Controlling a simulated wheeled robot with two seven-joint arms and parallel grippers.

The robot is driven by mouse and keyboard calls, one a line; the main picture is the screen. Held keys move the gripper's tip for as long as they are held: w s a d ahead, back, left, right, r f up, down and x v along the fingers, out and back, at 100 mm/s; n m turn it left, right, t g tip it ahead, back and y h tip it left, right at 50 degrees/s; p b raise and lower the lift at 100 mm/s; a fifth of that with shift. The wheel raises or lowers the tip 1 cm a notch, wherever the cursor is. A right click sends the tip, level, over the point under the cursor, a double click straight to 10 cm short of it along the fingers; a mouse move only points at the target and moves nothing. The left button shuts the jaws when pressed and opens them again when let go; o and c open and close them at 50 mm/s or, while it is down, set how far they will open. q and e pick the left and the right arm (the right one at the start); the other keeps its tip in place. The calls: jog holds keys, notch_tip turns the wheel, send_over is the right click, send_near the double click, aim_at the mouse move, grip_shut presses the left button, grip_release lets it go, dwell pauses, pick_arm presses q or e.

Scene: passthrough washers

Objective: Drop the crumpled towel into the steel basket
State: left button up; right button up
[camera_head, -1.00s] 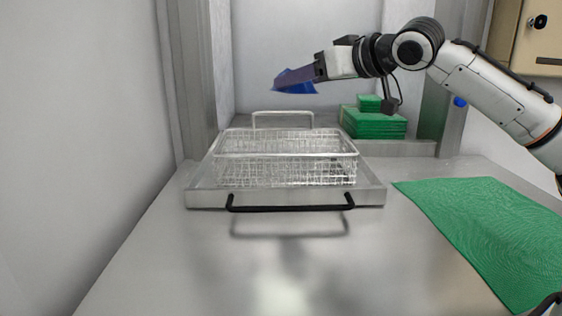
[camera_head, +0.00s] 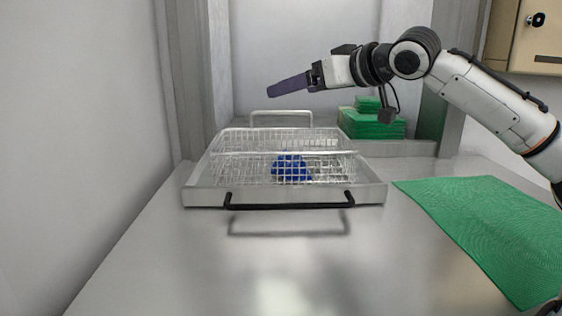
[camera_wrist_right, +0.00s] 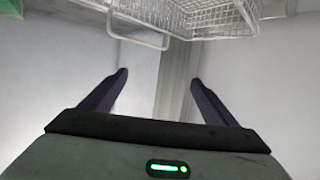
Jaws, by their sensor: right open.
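The blue crumpled towel (camera_head: 291,168) lies inside the steel wire basket (camera_head: 232,170), seen through the mesh of its front wall. The basket stands in a shallow metal tray (camera_head: 200,198). My right gripper (camera_head: 270,91) is above the basket, apart from it, with purple fingers pointing left. In the right wrist view its fingers (camera_wrist_right: 158,78) are spread with nothing between them. The basket (camera_wrist_right: 205,15) also shows at the top of that view, and the towel is not seen there. My left gripper is not in view.
A stack of folded green cloths (camera_head: 373,124) stands behind at right. A green mat (camera_head: 490,230) lies on the right of the steel counter (camera_head: 300,270). The counter front is clear.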

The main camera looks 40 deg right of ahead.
jog(key=b+v, duration=0.3)
jog(key=v, duration=0.7)
jog(key=shift+s+r, duration=0.1)
